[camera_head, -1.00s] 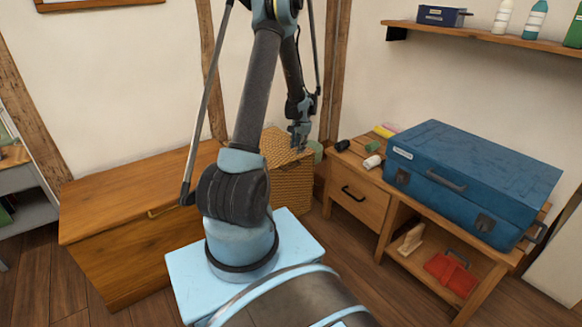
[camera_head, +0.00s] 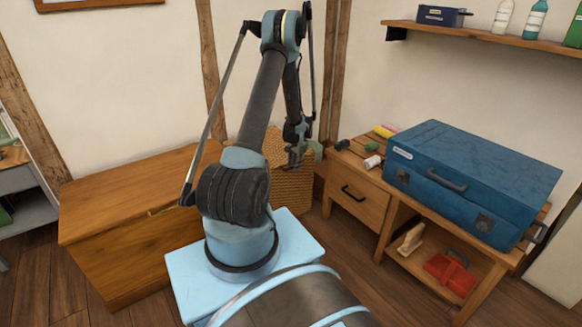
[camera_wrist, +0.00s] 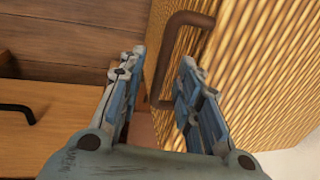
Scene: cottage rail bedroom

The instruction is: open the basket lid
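The woven wicker basket (camera_head: 292,190) stands in the corner between the wooden chest and the drawer table, partly hidden behind my arm. Its lid (camera_head: 275,145) shows beside my forearm; I cannot tell how far it is raised. In the wrist view the wicker (camera_wrist: 262,80) fills the right side. A brown C-shaped handle (camera_wrist: 154,75) on it appears between my two fingers. My gripper (camera_wrist: 164,65) is open, one finger on each side of the handle in the picture; contact cannot be made out. In the head view my gripper (camera_head: 297,158) is at the basket's upper right.
A wooden chest (camera_head: 120,210) stands left of the basket. The drawer table (camera_head: 358,203) at right carries a blue case (camera_head: 475,175) and small rolls. Its black drawer handle (camera_wrist: 18,112) shows in the wrist view. A wall shelf (camera_head: 490,35) hangs at upper right.

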